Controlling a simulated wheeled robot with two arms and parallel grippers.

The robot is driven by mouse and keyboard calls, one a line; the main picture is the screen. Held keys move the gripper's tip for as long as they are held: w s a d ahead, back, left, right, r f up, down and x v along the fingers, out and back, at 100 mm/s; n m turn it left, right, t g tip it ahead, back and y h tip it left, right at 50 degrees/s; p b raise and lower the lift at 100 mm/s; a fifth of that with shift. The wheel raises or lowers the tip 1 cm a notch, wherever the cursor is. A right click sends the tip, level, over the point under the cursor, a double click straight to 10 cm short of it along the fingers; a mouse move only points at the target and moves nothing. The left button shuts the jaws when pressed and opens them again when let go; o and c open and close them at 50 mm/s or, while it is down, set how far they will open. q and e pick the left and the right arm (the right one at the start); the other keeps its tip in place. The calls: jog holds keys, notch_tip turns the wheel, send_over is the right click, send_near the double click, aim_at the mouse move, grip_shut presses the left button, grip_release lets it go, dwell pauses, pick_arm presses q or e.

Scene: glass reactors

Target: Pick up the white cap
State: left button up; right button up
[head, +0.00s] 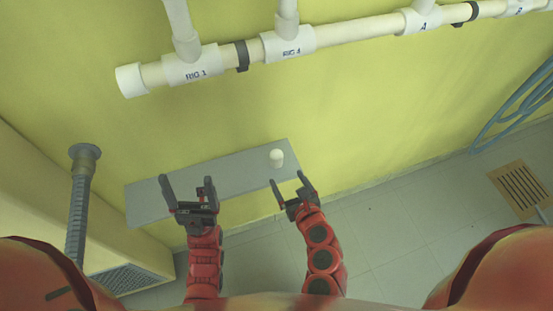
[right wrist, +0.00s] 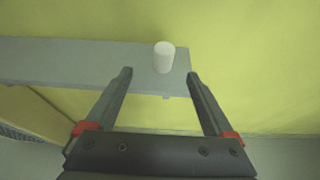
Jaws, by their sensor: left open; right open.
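The white cap (head: 276,158) stands upright on the grey shelf (head: 146,204), near the shelf's right end. It also shows in the right wrist view (right wrist: 164,57), ahead of and between the fingertips. My right gripper (head: 286,182) is open and empty, just in front of the cap and apart from it; its fingers show in the right wrist view (right wrist: 158,75). My left gripper (head: 186,183) is open and empty, in front of the left part of the shelf.
White pipes (head: 343,33) labelled RIG run along the yellow wall above. A grey hose (head: 76,205) stands at the left. A blue hose (head: 514,100) hangs at the right, above a floor grate (head: 520,188). The shelf between the grippers is bare.

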aim_at(277, 160)
jog(key=b+x, duration=0.2)
jog(key=x, duration=0.1)
jog(key=b+x, duration=0.2)
jog(key=b, duration=0.1)
jog(key=b+x, duration=0.2)
jog(key=x, duration=0.1)
jog(key=shift+w+d+f+b, duration=0.1)
jog(key=shift+w+f+b, duration=0.15)
jog(key=shift+f+b, duration=0.15)
jog(key=shift+w+a+p, duration=0.35)
jog(key=shift+w, duration=0.5)
jog(key=shift+d+x, duration=0.15)
jog(key=shift+x, duration=0.95)
jog(key=shift+d+x, duration=0.15)
jog(key=shift+x, duration=1)
jog(key=shift+w+a+f, duration=0.2)
jog(key=shift+w+f, duration=0.05)
jog(key=shift+w, duration=0.35)
grip_shut()
